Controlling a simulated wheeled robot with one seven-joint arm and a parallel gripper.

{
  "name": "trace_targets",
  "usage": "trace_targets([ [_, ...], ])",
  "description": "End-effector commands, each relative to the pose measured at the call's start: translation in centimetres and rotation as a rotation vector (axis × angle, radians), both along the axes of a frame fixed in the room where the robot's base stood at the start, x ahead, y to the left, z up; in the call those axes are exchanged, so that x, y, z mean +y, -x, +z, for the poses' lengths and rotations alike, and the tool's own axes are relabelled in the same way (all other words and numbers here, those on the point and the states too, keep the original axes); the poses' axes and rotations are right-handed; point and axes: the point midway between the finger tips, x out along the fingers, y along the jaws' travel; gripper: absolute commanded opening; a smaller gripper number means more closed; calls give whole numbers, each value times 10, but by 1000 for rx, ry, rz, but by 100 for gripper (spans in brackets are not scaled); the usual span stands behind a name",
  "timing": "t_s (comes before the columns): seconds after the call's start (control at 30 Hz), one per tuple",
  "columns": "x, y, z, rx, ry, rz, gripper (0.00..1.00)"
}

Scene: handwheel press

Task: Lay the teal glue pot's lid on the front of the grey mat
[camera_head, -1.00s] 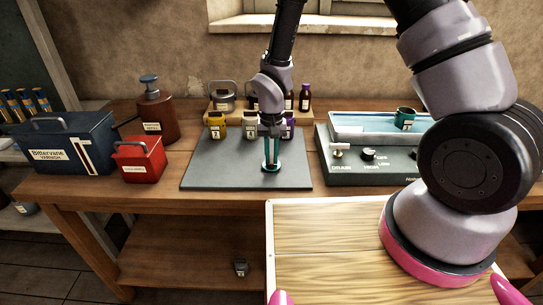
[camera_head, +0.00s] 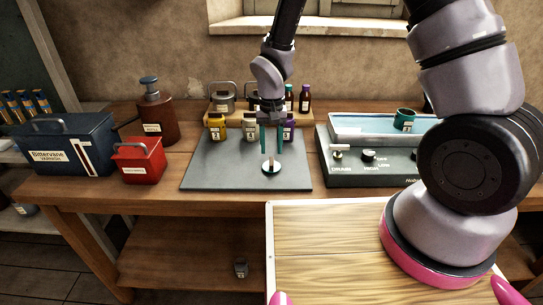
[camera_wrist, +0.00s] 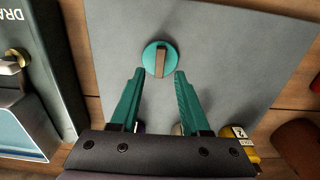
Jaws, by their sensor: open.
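The teal lid (camera_head: 271,168) lies flat on the front part of the grey mat (camera_head: 215,175). In the wrist view the lid (camera_wrist: 149,58) is a teal disc with a brown bar-shaped handle across its top. My gripper (camera_head: 272,151) is open and empty, above the lid and apart from it. Its two teal fingers (camera_wrist: 160,73) also show in the wrist view, with the lid just beyond their tips. A teal pot (camera_head: 404,119) stands in the blue tray at the right.
Yellow, white and purple labelled pots (camera_head: 217,127) stand along the mat's back edge, behind my gripper. A red box (camera_head: 138,163) and a blue case (camera_head: 62,150) stand left of the mat. A dark control unit (camera_head: 370,172) with knobs stands to its right.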

Motion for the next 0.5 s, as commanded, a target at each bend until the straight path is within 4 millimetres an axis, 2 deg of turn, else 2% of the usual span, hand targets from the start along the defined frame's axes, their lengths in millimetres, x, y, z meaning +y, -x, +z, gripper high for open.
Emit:
trace_targets([
  [0.03, 0, -1, 13, -5, -3, 0, 46],
  [0.2, 0, -1, 48, -4, -3, -1, 46],
  [0.33, 0, 0, 66, -2, -1, 0, 46],
  [0.5, 0, 0, 76, 0, 0, 1, 46],
])
